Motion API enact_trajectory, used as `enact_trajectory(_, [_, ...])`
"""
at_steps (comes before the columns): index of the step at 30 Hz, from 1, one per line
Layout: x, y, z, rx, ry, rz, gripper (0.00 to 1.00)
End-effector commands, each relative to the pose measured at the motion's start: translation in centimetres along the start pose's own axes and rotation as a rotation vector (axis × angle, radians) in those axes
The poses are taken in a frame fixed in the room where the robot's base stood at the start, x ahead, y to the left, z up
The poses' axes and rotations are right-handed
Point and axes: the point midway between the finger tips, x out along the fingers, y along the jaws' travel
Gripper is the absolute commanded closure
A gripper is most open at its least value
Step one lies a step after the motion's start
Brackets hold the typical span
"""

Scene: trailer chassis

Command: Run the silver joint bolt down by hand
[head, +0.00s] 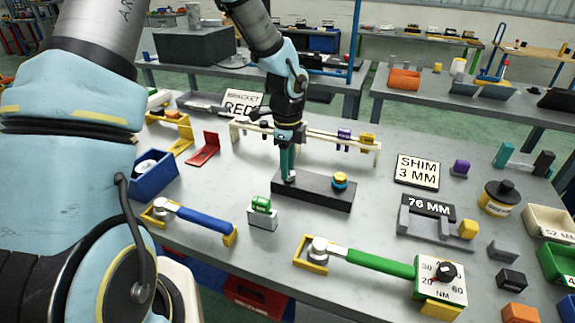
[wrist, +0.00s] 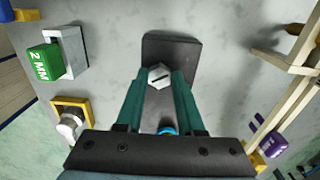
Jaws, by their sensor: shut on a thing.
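The silver joint bolt (wrist: 159,77) has a hex head with a dark line across it. It stands at one end of the dark grey block (head: 325,195), the left end in the head view. My gripper (head: 289,176) points down over that end, and its green fingers are shut on the bolt head, one on each side in the wrist view (wrist: 160,84). In the head view the fingers mostly hide the bolt. How deep the bolt sits cannot be told. A yellow and blue piece (head: 340,180) sits on the block's other end.
A green piece in a grey holder (head: 262,215) stands just in front of the block. A blue-handled wrench (head: 200,220) and a green-handled wrench (head: 375,262) lie nearer the front edge. A cream rack (head: 335,139) stands behind. A red bracket (head: 204,148) lies to the left.

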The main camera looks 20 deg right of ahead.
Motion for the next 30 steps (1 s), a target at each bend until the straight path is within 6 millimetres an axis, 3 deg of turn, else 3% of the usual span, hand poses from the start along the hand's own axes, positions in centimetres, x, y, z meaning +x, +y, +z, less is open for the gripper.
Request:
enact_trajectory(1, [-0.3,-0.3,0.1,-0.001,-0.001,-0.009,1.00])
enact_trajectory(2, [-0.3,-0.3,0.1,-0.001,-0.001,-0.009,0.62])
enact_trajectory(10, [-0.2,-0.2,0.1,-0.001,-0.001,-0.004,0.32])
enact_trajectory(20, [-0.5,-0.1,0.1,-0.002,-0.001,-0.003,0.32])
enact_trajectory(30, [-6.4,-0.2,0.1,-0.004,-0.001,-0.008,0.32])
